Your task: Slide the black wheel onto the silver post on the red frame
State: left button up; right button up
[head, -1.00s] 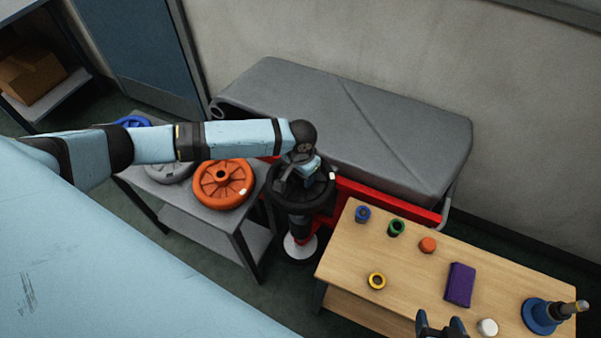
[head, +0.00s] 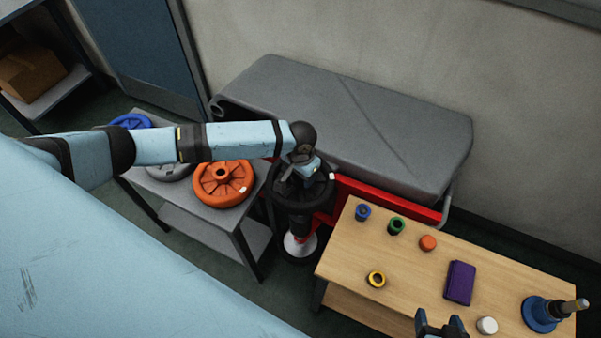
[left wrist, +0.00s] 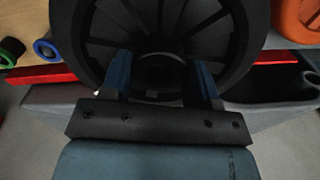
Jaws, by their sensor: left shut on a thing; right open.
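The black wheel (head: 325,191) is level beside the red frame (head: 385,202), above a dark upright part and a pale disc (head: 300,243). My left gripper (head: 301,174) is shut on the wheel's hub from above. In the left wrist view, the blue fingers of the left gripper (left wrist: 161,82) lie on either side of the hub of the black wheel (left wrist: 115,35). The silver post cannot be clearly made out; the wheel and arm cover that area. Whether the wheel touches a post cannot be told. My right gripper (head: 441,322) is open and empty at the wooden table's front edge.
A grey table (head: 180,198) on the left holds orange (head: 208,190), grey and blue wheels. The wooden table (head: 410,270) on the right bears small coloured parts, a purple block (head: 460,282) and a blue-based post (head: 540,313).

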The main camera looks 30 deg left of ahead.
aim_at(300, 179)
pick_arm(q)
jog(key=shift+f, duration=0.95)
dwell(0.8)
jog(key=shift+f+p, duration=0.75)
jog(key=shift+p, duration=0.7)
dwell(3.5)
jog(key=o, duration=1.1)
jog(key=shift+s+f, duration=0.1)
jog(key=shift+r, duration=0.25)
